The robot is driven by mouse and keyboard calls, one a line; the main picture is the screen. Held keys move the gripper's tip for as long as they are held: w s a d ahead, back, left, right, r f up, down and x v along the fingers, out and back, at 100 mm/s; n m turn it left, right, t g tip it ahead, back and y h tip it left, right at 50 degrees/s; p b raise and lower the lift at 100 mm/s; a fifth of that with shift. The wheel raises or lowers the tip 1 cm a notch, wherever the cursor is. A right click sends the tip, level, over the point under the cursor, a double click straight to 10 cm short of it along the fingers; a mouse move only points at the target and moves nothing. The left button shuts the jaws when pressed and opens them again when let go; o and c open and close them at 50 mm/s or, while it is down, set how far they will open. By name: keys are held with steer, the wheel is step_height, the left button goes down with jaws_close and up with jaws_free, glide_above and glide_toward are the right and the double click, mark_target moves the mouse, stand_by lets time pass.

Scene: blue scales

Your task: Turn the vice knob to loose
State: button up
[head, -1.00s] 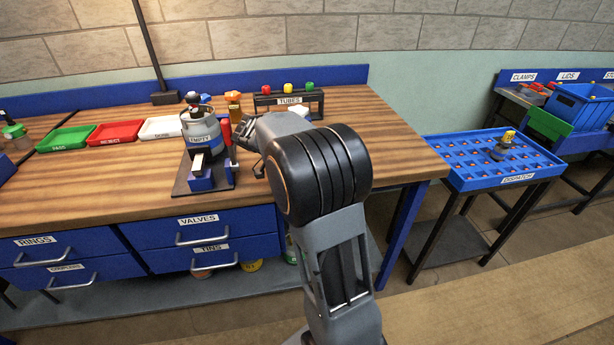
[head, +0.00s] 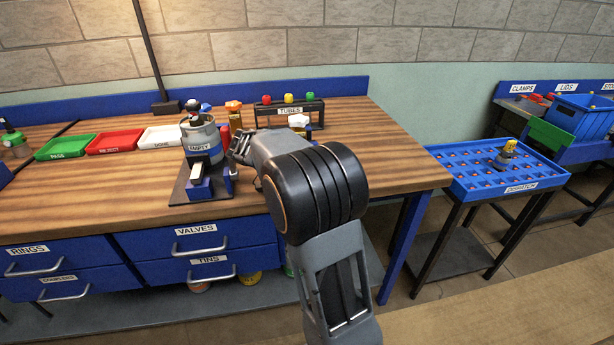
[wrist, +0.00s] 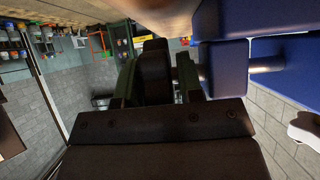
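The blue vice (head: 201,187) stands on a dark base plate on the wooden bench, with a grey pot labelled EMPTY (head: 201,143) just behind it. My gripper (head: 236,152) is at the vice's right side, small and partly hidden by my wrist in the head view. In the wrist view the two dark fingers of my gripper (wrist: 157,82) stand on either side of a black knob (wrist: 154,70). A metal rod (wrist: 207,70) runs from there to the blue vice body (wrist: 224,68). I cannot tell whether the fingers press on the knob.
Green, red and white trays (head: 114,141) lie left of the vice. A labelled tube rack (head: 289,111) and an orange-topped bottle (head: 234,116) stand behind my arm. The bench's right part is clear. A blue dispatch tray (head: 493,166) stands on a separate table at right.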

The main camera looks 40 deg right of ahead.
steer(key=shift+r, duration=0.35)
step_height(320, 180, up, 3)
steer(key=shift+f, duration=0.15)
steer(key=s+a+r, duration=0.6)
steer(key=s+r, duration=0.3)
steer(key=s, duration=0.3)
steer(key=shift+s+r, duration=0.3)
steer(key=shift+s, duration=0.1)
